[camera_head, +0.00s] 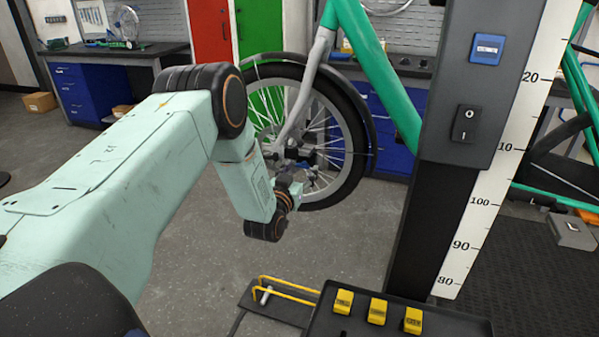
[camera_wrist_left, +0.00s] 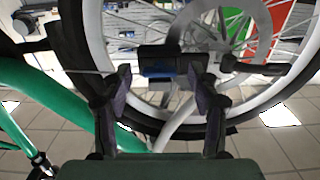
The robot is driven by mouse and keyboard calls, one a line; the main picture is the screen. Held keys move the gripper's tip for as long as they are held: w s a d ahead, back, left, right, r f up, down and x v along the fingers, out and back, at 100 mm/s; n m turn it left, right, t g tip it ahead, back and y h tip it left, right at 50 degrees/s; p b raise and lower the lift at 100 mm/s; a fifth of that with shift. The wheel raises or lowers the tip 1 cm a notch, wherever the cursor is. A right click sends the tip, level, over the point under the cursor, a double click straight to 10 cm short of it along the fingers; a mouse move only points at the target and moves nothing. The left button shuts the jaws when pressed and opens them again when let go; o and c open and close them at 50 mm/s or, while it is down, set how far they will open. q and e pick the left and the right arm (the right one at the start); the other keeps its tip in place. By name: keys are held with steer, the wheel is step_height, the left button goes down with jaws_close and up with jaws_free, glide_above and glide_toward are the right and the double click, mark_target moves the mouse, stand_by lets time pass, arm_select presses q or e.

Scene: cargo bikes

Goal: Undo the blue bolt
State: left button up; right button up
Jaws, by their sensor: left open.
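In the left wrist view, a blue part (camera_wrist_left: 160,71), which looks like the blue bolt, sits on a dark block at the wheel hub. My left gripper (camera_wrist_left: 161,84) is open, with one finger on each side below this blue part and a gap between them. I cannot tell whether either finger touches it. In the head view, my left gripper (camera_head: 295,187) is beside the hub of the bike wheel (camera_head: 356,118), mostly hidden by its own wrist. The bolt cannot be made out there. My right gripper is not in view.
The bike's green frame (camera_head: 375,70) rises from the wheel. A dark lift column with a scale (camera_head: 490,200) stands to the right. A black tray (camera_head: 390,325) with yellow blocks (camera_head: 377,311) is in front. Blue drawers (camera_head: 80,95) stand at back left.

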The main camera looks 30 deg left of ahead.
arm_select(q)
steer(key=shift+d, duration=0.1)
steer(key=shift+c, duration=0.6)
steer(key=c, duration=1)
steer(key=shift+c, duration=0.2)
